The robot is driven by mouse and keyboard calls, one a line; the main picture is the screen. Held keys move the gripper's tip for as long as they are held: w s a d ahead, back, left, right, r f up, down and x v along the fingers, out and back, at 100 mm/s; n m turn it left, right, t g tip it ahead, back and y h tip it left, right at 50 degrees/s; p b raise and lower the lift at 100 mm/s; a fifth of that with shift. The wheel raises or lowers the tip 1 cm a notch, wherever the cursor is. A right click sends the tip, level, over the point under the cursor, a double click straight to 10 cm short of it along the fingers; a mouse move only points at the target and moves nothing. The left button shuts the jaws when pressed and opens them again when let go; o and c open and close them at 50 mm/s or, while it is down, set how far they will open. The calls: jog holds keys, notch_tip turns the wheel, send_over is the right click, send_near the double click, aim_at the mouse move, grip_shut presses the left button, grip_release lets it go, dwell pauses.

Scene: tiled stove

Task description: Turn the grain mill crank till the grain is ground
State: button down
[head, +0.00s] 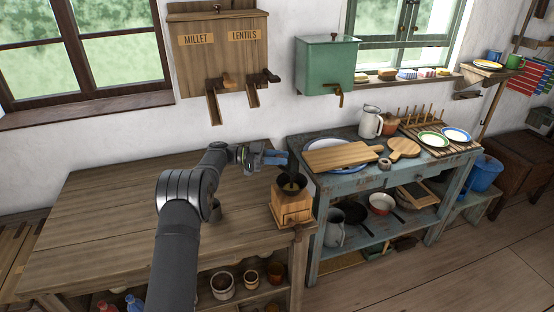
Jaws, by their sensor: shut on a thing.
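The grain mill (292,205) is a wooden box with a dark round hopper on top. It stands upright at the right front corner of the wooden table (110,215). A dark crank (293,168) rises above the hopper. My gripper (284,158) reaches in from the left and is shut on the crank's upper end, its handle. The fingertips are small in this view and the handle is partly hidden between them. Something pale shows in the hopper, but I cannot tell how much grain is there.
A wall dispenser (220,55) labelled millet and lentils hangs behind the table, with a green tank (326,68) to its right. A blue bench (345,184) with boards, a jug and plates stands close to the mill's right. The table's left side is clear.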

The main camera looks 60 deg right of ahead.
jog(key=shift+s+d+m+g+y, duration=0.15)
jog(key=shift+d+m+g+y, duration=0.15)
jog(key=shift+m+y, duration=0.3)
jog(key=shift+s+d+r+y, duration=0.1)
jog(key=shift+y, duration=0.3)
jog(key=c, duration=1.2)
grip_release()
notch_tip(320, 180, up, 4)
jog(key=shift+s+r, duration=0.1)
jog(key=shift+r, duration=0.15)
jog(key=s+a+r, duration=0.1)
jog(key=s+r, duration=0.1)
jog(key=s, duration=0.1)
jog(key=s+a+r, duration=0.1)
jog(key=s+r, duration=0.1)
jog(key=s, duration=0.2)
jog(key=s+a+r, duration=0.1)
jog(key=s+r, duration=0.1)
jog(key=s, duration=0.2)
jog(key=shift+r, duration=0.2)
jog(key=shift+c, duration=0.2)
